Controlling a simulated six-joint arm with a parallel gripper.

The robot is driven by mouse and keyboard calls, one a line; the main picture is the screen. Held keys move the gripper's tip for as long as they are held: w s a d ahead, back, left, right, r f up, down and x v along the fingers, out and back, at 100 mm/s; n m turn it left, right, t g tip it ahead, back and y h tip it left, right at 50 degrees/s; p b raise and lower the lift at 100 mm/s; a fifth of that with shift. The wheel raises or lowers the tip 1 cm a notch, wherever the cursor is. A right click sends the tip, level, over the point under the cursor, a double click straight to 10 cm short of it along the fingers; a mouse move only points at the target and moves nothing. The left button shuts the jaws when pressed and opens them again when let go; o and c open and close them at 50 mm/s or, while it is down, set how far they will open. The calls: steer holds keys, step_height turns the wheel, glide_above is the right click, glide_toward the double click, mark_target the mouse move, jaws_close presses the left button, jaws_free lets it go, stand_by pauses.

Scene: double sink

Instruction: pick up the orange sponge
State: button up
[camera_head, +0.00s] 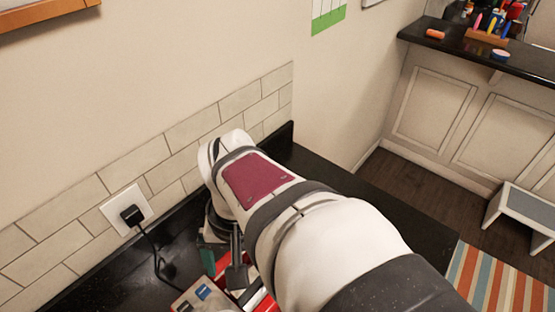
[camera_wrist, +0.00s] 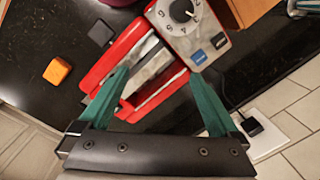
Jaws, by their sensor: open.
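The orange sponge (camera_wrist: 57,71) is a small block with rounded corners. It lies on the black countertop (camera_wrist: 40,30) at the left of the wrist view. My gripper (camera_wrist: 160,74) is open, with two teal fingers spread apart and nothing between them. It is over a red toaster (camera_wrist: 117,57), to the right of the sponge in the wrist view and apart from it. In the head view my arm hides most of the counter, and I do not see the sponge on that counter there.
The toaster has a grey panel with a dial (camera_wrist: 181,11) and blue and dark buttons. A black plug (camera_head: 132,214) sits in a wall outlet, its cord running down to the counter. The tiled wall (camera_head: 60,250) borders the counter. The countertop around the sponge is mostly clear.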

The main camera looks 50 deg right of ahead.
steer(key=d+m, duration=0.1)
steer(key=d, duration=0.4)
steer(key=d+m, duration=0.1)
steer(key=d, duration=0.2)
steer(key=shift+s+d+f+m, duration=0.1)
steer(key=shift+d+f+m, duration=0.1)
steer(key=shift+f+m, duration=0.15)
steer(key=s+d+f+m+h, duration=0.1)
steer(key=s+d+f+m, duration=0.15)
steer(key=s+d, duration=0.55)
steer(key=s+d+f+m, duration=0.2)
steer(key=s+d+m, duration=0.1)
steer(key=s+d, duration=0.55)
steer(key=f, duration=0.5)
steer(key=w+f, duration=0.1)
steer(key=f, duration=0.4)
steer(key=w+d+f, duration=0.1)
steer(key=f, duration=0.4)
steer(key=shift+w+f, duration=0.1)
steer(key=shift+f, duration=0.1)
steer(key=c, duration=1.5)
steer(key=r, duration=0.4)
steer(key=shift+s+r, duration=0.2)
steer(key=shift+r, duration=0.1)
steer(key=shift+c, duration=0.2)
steer(key=s+a+r, duration=0.5)
steer(key=s+r, duration=0.1)
steer(key=s, duration=0.4)
steer(key=shift+r, duration=0.25)
steer(key=shift+s, duration=0.1)
